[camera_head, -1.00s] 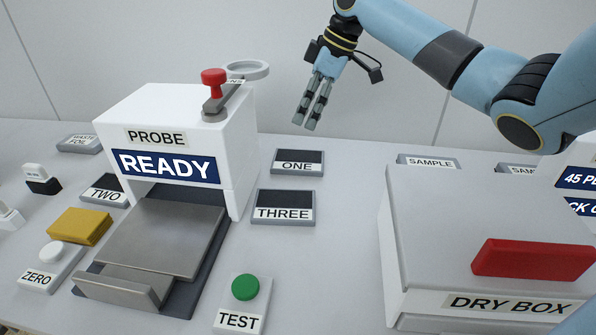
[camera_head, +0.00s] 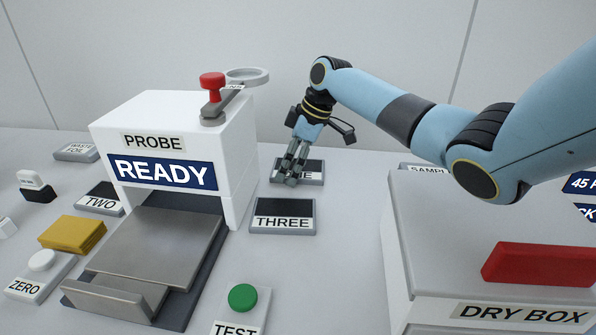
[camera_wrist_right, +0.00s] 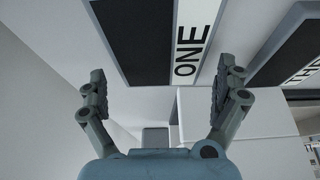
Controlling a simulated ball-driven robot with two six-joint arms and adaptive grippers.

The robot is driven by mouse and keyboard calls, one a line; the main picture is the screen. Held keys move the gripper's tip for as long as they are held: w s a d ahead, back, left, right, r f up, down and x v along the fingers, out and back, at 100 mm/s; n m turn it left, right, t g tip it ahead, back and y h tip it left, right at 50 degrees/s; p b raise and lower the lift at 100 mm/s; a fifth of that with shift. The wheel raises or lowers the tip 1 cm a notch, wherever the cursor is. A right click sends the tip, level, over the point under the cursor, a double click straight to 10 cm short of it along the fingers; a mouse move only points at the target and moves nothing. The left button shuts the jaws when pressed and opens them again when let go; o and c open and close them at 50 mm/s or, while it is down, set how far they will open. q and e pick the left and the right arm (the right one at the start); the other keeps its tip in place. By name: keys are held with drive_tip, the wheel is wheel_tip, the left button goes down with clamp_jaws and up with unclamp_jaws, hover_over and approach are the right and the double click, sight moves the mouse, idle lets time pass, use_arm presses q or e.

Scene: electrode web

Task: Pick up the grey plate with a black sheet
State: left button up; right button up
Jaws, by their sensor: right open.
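Three grey plates with black sheets show in the head view, labelled ONE (camera_head: 315,169), THREE (camera_head: 284,208) and TWO (camera_head: 101,203). My right gripper (camera_head: 287,180) points down over plate ONE and partly covers its label. In the right wrist view its fingers (camera_wrist_right: 160,76) are spread and empty, with plate ONE (camera_wrist_right: 140,38) just beyond the tips between them. Whether the tips touch it cannot be told. Plate THREE (camera_wrist_right: 295,48) shows at that view's right edge. My left gripper is not in view.
The white probe box (camera_head: 165,130), reading READY, stands left of plate ONE, with a red knob (camera_head: 212,84) on top. The dry box (camera_head: 440,225) with a red handle (camera_head: 540,264) is at the right. A green TEST button (camera_head: 243,297) is in front.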

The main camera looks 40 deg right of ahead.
drive_tip(key=shift+f, duration=0.35)
idle(0.4)
drive_tip(key=shift+s+a+r, duration=0.1)
drive_tip(key=shift+s+r, duration=0.05)
drive_tip(key=c, duration=1)
drive_tip(key=shift+c, duration=0.7)
